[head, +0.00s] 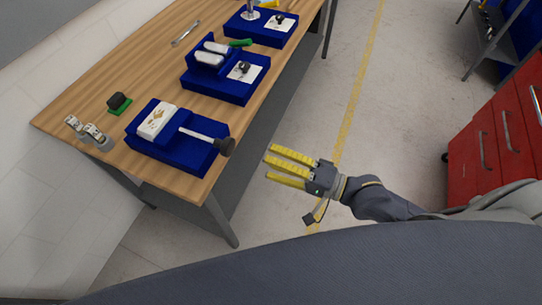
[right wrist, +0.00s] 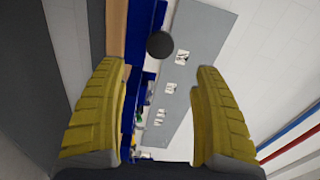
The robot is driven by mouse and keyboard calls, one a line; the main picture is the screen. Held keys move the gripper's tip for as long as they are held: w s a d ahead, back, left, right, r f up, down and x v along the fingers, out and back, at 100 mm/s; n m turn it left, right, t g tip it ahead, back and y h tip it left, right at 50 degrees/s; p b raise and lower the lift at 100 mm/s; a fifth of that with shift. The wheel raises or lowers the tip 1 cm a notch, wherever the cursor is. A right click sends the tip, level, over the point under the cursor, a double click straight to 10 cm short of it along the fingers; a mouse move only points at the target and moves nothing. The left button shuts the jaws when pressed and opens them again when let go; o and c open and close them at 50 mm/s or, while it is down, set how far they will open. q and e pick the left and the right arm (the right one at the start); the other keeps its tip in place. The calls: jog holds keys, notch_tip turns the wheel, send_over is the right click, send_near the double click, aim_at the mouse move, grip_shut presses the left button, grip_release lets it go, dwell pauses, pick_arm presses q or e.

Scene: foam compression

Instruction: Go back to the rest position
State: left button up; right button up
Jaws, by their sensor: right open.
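My right gripper (head: 286,165) has yellow fingers and is raised clear of the wooden workbench (head: 160,82), to the right of its front edge in the head view. In the right wrist view its two fingers (right wrist: 158,115) are spread apart with nothing between them. My left gripper is not in either view.
More blue trays with parts stand farther along the bench, one in the middle (head: 215,92) and one at the back (head: 262,36). A dark block on a green base (head: 119,103) and metal fittings (head: 88,132) sit at the left. A red drawer cabinet (head: 505,140) stands right. Floor between is clear.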

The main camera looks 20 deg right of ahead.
jog(key=shift+n, duration=0.3)
